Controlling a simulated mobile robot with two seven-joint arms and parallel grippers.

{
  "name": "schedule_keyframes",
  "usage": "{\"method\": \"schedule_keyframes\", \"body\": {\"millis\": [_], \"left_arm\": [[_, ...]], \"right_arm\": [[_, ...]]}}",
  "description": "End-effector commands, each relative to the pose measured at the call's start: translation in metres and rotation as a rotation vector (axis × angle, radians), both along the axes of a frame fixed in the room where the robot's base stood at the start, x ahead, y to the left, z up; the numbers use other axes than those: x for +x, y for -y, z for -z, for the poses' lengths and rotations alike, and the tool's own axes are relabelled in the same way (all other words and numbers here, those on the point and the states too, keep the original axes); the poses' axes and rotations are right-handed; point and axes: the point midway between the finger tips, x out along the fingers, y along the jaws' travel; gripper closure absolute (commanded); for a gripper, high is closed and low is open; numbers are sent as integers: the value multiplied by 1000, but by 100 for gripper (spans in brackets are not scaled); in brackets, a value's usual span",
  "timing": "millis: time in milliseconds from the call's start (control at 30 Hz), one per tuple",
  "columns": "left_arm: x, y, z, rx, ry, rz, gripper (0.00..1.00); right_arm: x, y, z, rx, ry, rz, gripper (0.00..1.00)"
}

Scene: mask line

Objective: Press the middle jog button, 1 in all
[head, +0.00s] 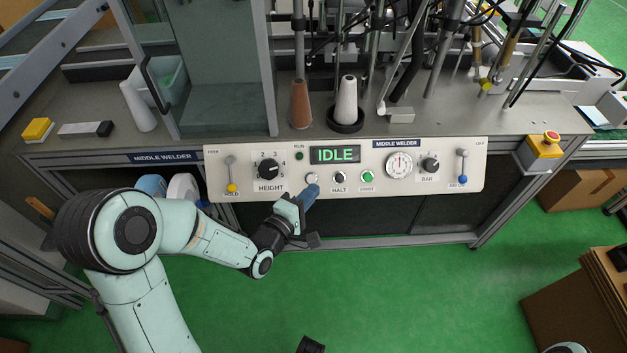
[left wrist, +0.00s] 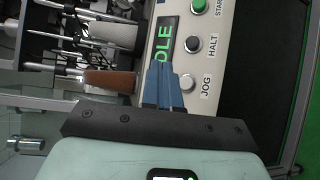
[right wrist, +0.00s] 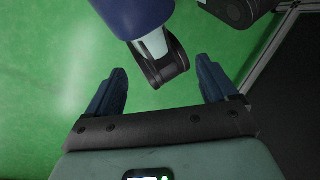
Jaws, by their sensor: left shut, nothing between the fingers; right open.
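The middle welder's control panel (head: 440,180) carries a display (head: 335,154) reading IDLE. The pale jog button (head: 312,178) sits below the display, left of the HALT button (head: 340,177). In the left wrist view the jog button (left wrist: 187,82) shows beside its JOG label. My right gripper (right wrist: 162,65) is open and empty above the green floor.
The height dial (head: 268,169) and a yellow-tipped lever (head: 231,175) are left of the jog button. The green start button (head: 367,177) is right of HALT. An emergency stop (head: 545,144) stands at the panel's right. Open green floor lies in front.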

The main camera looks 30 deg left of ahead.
Motion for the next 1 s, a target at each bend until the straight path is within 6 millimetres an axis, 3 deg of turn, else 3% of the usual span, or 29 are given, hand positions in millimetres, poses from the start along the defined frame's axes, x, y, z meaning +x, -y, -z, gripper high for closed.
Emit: {"method": "schedule_keyframes", "body": {"millis": [267,667,1000], "left_arm": [[6,-4,8,0,-2,-1,100],[41,-26,45,1,-4,-2,100],[57,-35,57,1,-3,0,100]], "right_arm": [[1,0,5,-1,4,1,14],[11,1,28,-7,36,8,14],[25,7,38,-25,77,25,14]]}}
